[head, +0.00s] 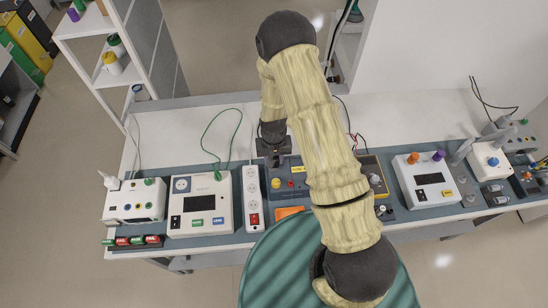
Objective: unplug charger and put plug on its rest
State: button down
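My gripper (272,156) is dark and points down over the back of the bench, near the blue-grey box with a yellow label (298,170). Its fingertips are small and dark, so I cannot tell whether they are open or hold anything. A white plug-like piece (109,181) stands at the top left corner of the left white box (140,201). A white power strip (252,198) with a red switch lies left of my gripper.
A green cable (222,117) loops behind the socket unit. A white unit with orange and purple knobs (425,182) stands to the right. A white shelf (118,77) rises at the back left. My arm hides the middle.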

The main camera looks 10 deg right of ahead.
jog(key=shift+f+b, duration=0.4)
jog(key=shift+f, duration=0.2)
dwell(0.5)
jog(key=c, duration=0.9)
grip_release()
jog(key=shift+r, duration=0.15)
notch_tip(320, 180, up, 17)
jog(key=b, duration=0.3)
jog(key=shift+r, duration=0.1)
